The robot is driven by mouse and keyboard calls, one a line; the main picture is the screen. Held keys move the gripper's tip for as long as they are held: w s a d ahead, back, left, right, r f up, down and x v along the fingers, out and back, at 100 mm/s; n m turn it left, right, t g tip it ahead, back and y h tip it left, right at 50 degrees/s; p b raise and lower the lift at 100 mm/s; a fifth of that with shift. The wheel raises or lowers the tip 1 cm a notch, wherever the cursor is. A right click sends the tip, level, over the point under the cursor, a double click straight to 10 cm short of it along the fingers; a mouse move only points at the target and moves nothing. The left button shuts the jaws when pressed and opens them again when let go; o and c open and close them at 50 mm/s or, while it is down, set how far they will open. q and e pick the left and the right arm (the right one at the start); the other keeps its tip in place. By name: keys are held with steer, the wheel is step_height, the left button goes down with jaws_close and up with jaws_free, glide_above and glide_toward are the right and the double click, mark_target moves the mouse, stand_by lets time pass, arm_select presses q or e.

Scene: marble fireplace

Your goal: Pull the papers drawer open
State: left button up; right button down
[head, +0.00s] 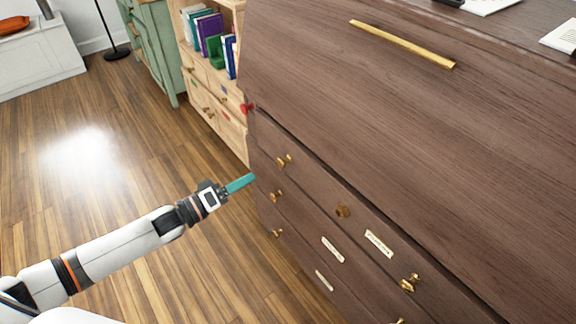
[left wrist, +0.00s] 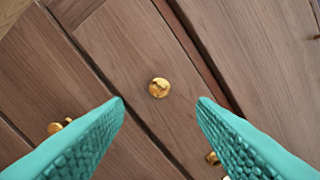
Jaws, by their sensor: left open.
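A dark wooden desk (head: 400,120) has a stack of drawers low on its front, with brass knobs and small pale labels. The labels, such as the one on the top drawer (head: 378,243), are too small to read, so I cannot tell which is the papers drawer. My left gripper (head: 250,178) is by the left end of the drawer fronts, its teal fingers pointing toward them. In the left wrist view, the open fingers (left wrist: 160,100) face a round brass knob (left wrist: 159,87), which appears between and beyond the tips, not gripped. My right gripper is out of view.
A light wood bookcase (head: 213,62) with several books stands beyond the desk's left side. A red knob (head: 247,107) is at the desk's edge. A long brass handle (head: 402,44) is on the upper panel. Wooden floor (head: 90,200) at left is clear.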

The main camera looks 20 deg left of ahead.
mark_target(278, 163)
arm_select(q)
steer(key=b+x, duration=0.1)
steer(key=x, duration=1)
steer(key=shift+w+d+b, duration=0.1)
steer(key=shift+b, duration=0.2)
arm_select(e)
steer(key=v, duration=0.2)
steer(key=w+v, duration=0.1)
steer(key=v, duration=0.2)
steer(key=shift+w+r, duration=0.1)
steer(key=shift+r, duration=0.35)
arm_select(q)
jaws_close()
